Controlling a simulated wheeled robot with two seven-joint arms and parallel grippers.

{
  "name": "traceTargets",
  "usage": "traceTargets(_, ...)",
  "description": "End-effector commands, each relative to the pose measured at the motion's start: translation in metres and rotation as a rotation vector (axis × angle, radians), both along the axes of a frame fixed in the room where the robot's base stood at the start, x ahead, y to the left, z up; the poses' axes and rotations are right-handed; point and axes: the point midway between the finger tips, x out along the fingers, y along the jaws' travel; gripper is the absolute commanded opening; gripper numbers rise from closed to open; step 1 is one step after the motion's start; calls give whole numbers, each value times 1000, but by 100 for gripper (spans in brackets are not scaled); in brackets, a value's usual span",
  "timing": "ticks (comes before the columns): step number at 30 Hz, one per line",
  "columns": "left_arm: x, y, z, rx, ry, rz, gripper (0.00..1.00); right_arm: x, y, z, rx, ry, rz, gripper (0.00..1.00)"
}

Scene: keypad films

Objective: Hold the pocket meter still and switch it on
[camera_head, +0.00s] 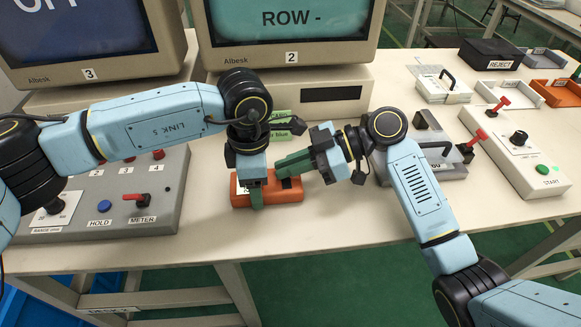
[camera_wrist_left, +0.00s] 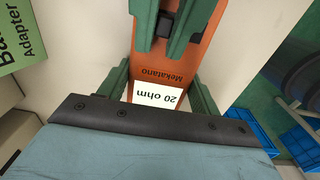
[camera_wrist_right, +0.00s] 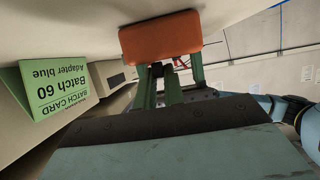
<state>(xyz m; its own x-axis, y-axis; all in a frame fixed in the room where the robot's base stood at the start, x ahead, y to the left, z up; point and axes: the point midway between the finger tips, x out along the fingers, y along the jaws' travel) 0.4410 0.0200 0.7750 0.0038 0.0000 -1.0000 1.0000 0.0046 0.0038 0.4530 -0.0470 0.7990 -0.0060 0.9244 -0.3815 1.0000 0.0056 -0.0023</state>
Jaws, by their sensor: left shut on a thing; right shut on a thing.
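The pocket meter (camera_head: 285,196) is an orange box lying on the bench near its front edge. The left wrist view shows its top (camera_wrist_left: 150,62), with "Mekatano" and a white "20 ohm" label. My left gripper (camera_head: 256,190) comes down from above and is shut across its body, one finger on each side. My right gripper (camera_head: 284,172) reaches in from the right and is shut on a small black switch (camera_wrist_left: 166,24) on the meter's top. The fingers partly hide the switch. In the right wrist view the meter's orange side (camera_wrist_right: 160,35) shows beyond the right fingers.
Monitor 2 (camera_head: 290,20) reads "ROW -"; monitor 3's text is cut off. A grey control box (camera_head: 110,195) with HOLD and METER controls stands left. A green batch card (camera_wrist_right: 55,88) stands behind the meter. A grey fixture and a START box (camera_head: 515,150) stand right.

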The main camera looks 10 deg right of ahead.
Motion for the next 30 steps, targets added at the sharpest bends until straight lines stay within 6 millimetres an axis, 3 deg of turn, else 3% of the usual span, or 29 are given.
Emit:
traceTargets(2, -3, -2, 0, -1, 6, -8, 49, 3, -2, 0, -2, -3, -11, 0)
traceTargets(3, -3, -2, 0, -1, 7, -9, 49, 3, -2, 0, -2, -4, -11, 11)
traceTargets(8, -3, -2, 0, -1, 6, -8, 49, 3, -2, 0, -3, -3, -11, 32)
traceTargets(23, -1, -1, 0, -1, 3, -4, 49, 0, -1, 0, -1, -2, -6, 33)
traceTargets(30, -1, -1, 0, 0, 3, -4, 49, -22, 0, 0, 2, -1, -4, 33)
